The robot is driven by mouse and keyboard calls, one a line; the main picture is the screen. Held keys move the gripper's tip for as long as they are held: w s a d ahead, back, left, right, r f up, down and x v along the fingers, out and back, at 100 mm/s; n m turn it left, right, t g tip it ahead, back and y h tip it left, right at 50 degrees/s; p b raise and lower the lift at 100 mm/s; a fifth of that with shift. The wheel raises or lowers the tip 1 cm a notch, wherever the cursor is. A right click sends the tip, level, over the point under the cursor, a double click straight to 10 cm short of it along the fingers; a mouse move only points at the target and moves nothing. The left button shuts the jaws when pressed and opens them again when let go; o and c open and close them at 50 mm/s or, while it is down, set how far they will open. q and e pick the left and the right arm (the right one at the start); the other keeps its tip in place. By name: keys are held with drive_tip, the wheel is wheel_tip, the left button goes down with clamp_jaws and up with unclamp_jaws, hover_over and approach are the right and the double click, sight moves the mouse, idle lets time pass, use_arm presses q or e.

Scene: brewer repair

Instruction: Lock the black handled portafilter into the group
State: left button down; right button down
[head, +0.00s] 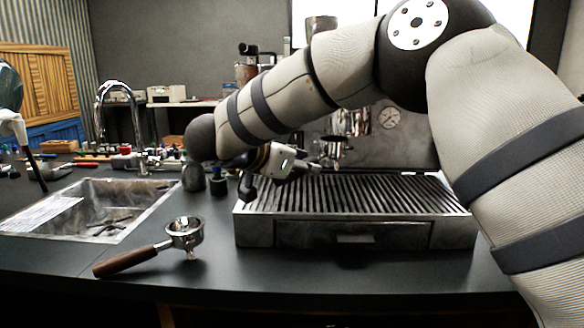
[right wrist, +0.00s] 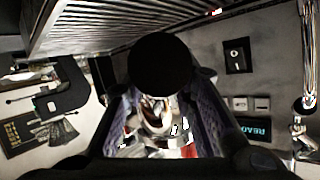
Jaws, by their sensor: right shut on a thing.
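In the head view a chrome piece (head: 334,152) lies just right of the gripper, below the group (head: 350,122). I cannot tell whether the portafilter touches the group.
A second portafilter with a brown wooden handle (head: 127,260) lies on the black counter, left of the machine. A sink (head: 160,203) with a tall faucet (head: 120,88) is further left. Dark tampers (head: 194,178) stand by the machine. The front counter is mostly clear.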

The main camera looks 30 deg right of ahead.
sight(324, 143)
drive_tip(key=shift+w+d+r, duration=0.1)
drive_tip(key=shift+w+d, duration=0.15)
drive_tip(key=shift+d, duration=0.6)
drive_tip(key=shift+w+d+f, duration=0.1)
drive_tip(key=shift+w+d, duration=0.15)
drive_tip(key=shift+d, duration=0.65)
drive_tip(key=shift+w+d+r, duration=0.1)
drive_tip(key=shift+w+d, duration=0.15)
drive_tip(key=shift+d, duration=0.6)
drive_tip(key=shift+r, duration=1.65)
idle(1.6)
